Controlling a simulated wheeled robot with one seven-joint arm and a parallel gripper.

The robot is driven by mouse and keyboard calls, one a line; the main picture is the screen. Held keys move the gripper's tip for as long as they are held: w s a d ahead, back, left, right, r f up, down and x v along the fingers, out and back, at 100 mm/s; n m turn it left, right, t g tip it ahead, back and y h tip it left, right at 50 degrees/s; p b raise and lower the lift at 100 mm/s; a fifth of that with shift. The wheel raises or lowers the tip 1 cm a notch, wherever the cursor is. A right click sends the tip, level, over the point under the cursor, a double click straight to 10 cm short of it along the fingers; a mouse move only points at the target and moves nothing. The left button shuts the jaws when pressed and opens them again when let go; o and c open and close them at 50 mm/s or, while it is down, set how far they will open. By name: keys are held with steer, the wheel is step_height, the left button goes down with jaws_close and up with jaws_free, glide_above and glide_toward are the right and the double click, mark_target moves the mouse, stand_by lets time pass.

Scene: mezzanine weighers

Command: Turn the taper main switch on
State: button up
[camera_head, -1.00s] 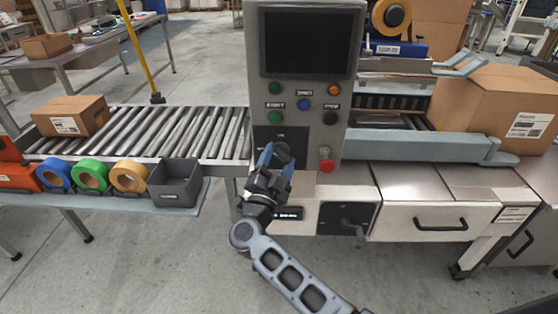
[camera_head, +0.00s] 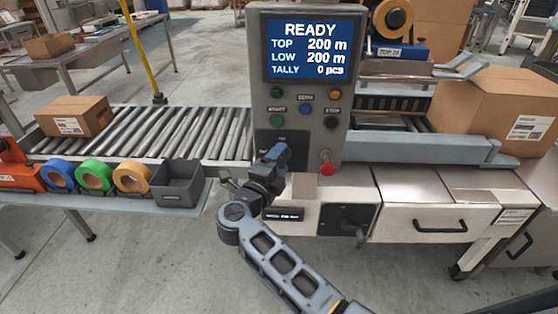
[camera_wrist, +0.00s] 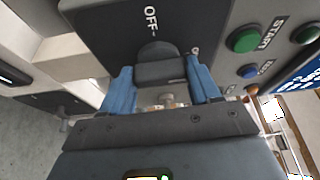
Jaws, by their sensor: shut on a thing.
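The taper's control panel (camera_head: 337,150) stands in the middle of the head view. Its screen (camera_head: 312,50) is lit and reads READY, TOP 200 m, LOW 200 m, TALLY 0 pcs. The black main switch plate (camera_head: 268,136) is at the panel's lower left, partly hidden by my gripper (camera_head: 276,160). In the wrist view, the dark rotary knob (camera_wrist: 160,72) sits between the blue fingers of my gripper (camera_wrist: 161,88), which is shut on it. An OFF mark (camera_wrist: 152,18) shows on the plate beyond the knob. The ON mark cannot be made out.
A red mushroom button (camera_head: 327,169) is just right of my gripper. Green START (camera_head: 277,122) and black STOP (camera_head: 331,123) buttons are above. A crank (camera_head: 352,228) sits below. A roller conveyor (camera_head: 160,135) and tape rolls (camera_head: 95,175) are at left.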

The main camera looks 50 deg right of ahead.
steer(key=shift+f+m, duration=0.1)
steer(key=shift+m, duration=0.2)
stand_by(0.4)
steer(key=o, duration=1.1)
steer(key=shift+c, duration=0.2)
steer(key=v, duration=0.7)
steer(key=shift+a+b, duration=0.4)
steer(key=shift+b, duration=0.05)
steer(key=shift+s, duration=0.1)
